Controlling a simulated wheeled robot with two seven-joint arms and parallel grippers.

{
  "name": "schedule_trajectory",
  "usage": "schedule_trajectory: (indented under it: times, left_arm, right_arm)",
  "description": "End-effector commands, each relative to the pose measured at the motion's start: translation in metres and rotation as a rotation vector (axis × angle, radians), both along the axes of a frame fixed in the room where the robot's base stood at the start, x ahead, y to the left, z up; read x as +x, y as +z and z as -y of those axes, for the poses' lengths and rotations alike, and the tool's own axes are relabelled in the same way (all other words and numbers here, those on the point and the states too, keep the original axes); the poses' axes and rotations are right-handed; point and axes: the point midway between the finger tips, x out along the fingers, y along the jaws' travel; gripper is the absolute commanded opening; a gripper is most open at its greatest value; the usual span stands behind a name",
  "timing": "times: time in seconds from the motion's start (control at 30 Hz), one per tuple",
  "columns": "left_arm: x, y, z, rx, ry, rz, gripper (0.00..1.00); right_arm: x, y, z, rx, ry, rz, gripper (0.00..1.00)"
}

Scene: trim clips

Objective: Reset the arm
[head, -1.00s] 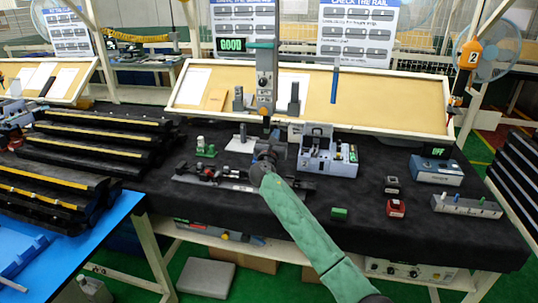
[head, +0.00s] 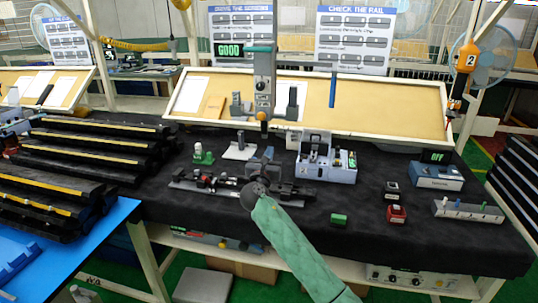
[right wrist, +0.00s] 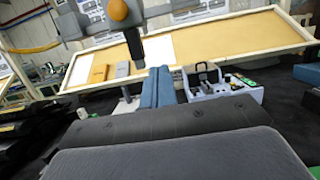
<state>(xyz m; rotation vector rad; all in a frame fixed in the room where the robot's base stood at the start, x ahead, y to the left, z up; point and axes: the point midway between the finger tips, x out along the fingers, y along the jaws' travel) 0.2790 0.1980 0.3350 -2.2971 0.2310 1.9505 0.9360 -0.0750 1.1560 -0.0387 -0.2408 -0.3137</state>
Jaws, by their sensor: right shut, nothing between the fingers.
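My right gripper (head: 266,158) hangs over the right part of a dark rail fixture (head: 205,183) on the black-covered table. Its green-sleeved arm comes in from the lower right and hides part of the fixture. In the right wrist view its two blue fingers (right wrist: 158,87) stand side by side, shut, with nothing between them. I cannot tell from these views how high it is above the fixture. My left gripper is in neither view.
A screwdriver stand (head: 264,85) with a GOOD display rises behind the gripper. A grey-blue device (head: 340,174) stands right of it. A green block (head: 338,219), a red button box (head: 396,214) and a grey strip holder (head: 468,211) lie further right. Black trays (head: 85,150) are stacked at left.

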Motion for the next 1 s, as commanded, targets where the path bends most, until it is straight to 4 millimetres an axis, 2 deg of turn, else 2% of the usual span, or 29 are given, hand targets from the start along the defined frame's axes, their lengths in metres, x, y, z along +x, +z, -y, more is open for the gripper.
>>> schedule_trajectory:
  times: [0.17, 0.27, 0.37, 0.7, 1.0]
  left_arm:
    - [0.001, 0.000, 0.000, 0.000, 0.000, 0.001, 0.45]
    - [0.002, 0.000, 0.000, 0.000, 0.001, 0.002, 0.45]
    - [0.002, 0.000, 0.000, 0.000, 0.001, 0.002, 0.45]
    - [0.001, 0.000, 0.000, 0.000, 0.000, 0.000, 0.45]
    - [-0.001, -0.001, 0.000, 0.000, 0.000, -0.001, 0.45]
  right_arm:
    - [-0.008, -0.015, 0.005, 0.067, 0.005, -0.015, 0.00]
    - [-0.024, -0.041, 0.014, 0.197, 0.012, -0.038, 0.00]
    - [-0.047, -0.075, 0.028, 0.380, 0.012, -0.068, 0.00]
    - [-0.145, -0.186, 0.070, 1.023, -0.081, -0.140, 0.00]
    - [-0.249, -0.263, 0.099, 1.538, -0.274, -0.151, 0.00]
